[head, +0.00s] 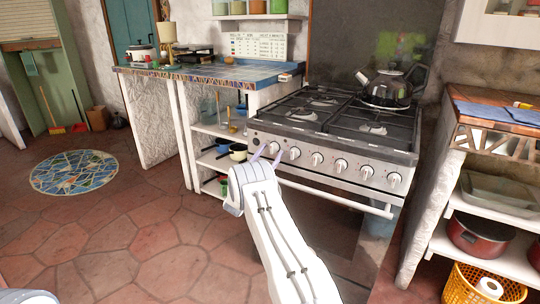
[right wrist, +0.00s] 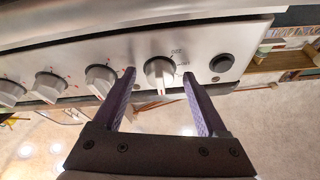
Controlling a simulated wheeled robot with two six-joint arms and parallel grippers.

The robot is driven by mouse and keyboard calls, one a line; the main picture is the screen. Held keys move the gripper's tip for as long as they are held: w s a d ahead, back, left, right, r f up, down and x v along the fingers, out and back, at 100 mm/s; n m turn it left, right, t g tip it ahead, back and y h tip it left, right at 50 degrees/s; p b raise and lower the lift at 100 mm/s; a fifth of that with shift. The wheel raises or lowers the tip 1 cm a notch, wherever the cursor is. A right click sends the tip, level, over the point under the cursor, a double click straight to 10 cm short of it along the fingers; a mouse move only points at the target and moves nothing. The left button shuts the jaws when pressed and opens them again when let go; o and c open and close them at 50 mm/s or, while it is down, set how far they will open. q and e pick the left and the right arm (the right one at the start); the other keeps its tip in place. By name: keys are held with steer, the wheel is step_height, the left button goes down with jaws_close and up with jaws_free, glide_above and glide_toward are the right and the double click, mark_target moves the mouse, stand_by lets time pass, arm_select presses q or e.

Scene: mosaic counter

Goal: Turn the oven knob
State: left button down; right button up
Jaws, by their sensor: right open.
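The oven (head: 335,155) has a silver front panel with a row of white knobs. My right gripper (head: 267,155) is open at the left end of this row, in front of the leftmost large oven knob (head: 274,147). In the right wrist view, the purple fingers of the right gripper (right wrist: 159,75) stand on either side of this knob (right wrist: 160,72), with a visible gap on each side. Whether the fingertips reach level with the knob is hard to tell. The left gripper is not in view.
A black round button (right wrist: 221,63) sits beside the knob, and another knob (right wrist: 101,79) is on its other side. An oven handle bar (head: 335,196) runs below the panel. A kettle (head: 388,88) stands on the hob. Open tiled floor (head: 130,235) lies to the left.

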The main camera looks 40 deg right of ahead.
steer(key=shift+c, duration=0.3)
jaws_close()
